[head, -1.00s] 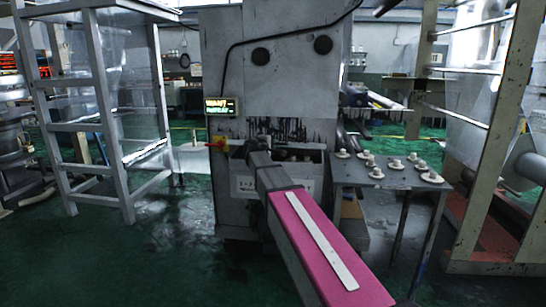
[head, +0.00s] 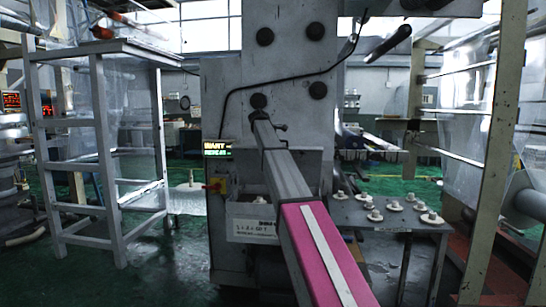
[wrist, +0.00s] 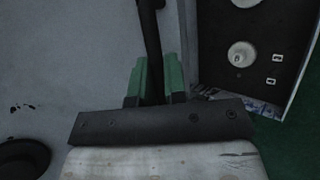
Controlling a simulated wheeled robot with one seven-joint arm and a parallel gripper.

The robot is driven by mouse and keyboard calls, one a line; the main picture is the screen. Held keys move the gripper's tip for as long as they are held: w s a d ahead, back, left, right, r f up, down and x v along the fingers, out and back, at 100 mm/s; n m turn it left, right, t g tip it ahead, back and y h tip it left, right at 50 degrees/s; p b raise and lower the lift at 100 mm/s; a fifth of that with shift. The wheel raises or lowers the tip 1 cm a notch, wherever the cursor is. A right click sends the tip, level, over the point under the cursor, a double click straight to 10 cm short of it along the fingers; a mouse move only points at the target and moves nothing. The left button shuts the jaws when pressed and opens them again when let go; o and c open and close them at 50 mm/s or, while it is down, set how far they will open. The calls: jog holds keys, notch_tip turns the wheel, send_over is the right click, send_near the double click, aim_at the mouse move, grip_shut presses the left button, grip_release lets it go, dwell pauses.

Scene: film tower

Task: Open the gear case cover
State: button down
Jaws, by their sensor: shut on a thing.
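The gear case is part of the grey machine, and its tall grey front (head: 288,65) has several round black discs. I cannot tell the cover's exact edges. A light grey panel or box front (head: 300,170) shows below, behind my arm, with a white label (head: 254,227) under it. My gripper (head: 262,118) is up against the grey front, just below a black disc. In the wrist view its green fingers (wrist: 155,72) are shut on a dark narrow bar (wrist: 149,30), likely a handle. The bar's lower end is hidden by the gripper body.
A small lit display (head: 217,148) and a yellow-red switch (head: 216,186) sit left of the case. A metal table (head: 375,224) with several pale knobbed parts stands at right. A metal frame rack (head: 100,150) stands at left. A black cable (head: 290,77) crosses the front.

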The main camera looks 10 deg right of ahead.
jog(key=w+d+r+g, duration=0.1)
jog(key=w+d+r, duration=0.1)
jog(key=w, duration=0.4)
jog(key=w+d+r+g+y, duration=0.1)
jog(key=w+d+r, duration=0.1)
jog(key=w, duration=0.4)
jog(key=shift+r+n+g, duration=0.4)
jog(key=shift+r, duration=0.05)
jog(key=c, duration=1.2)
grip_release()
jog(key=shift+a+r, duration=0.1)
jog(key=v, duration=1)
jog(key=shift+s+r, duration=0.15)
jog(key=shift+r, duration=0.1)
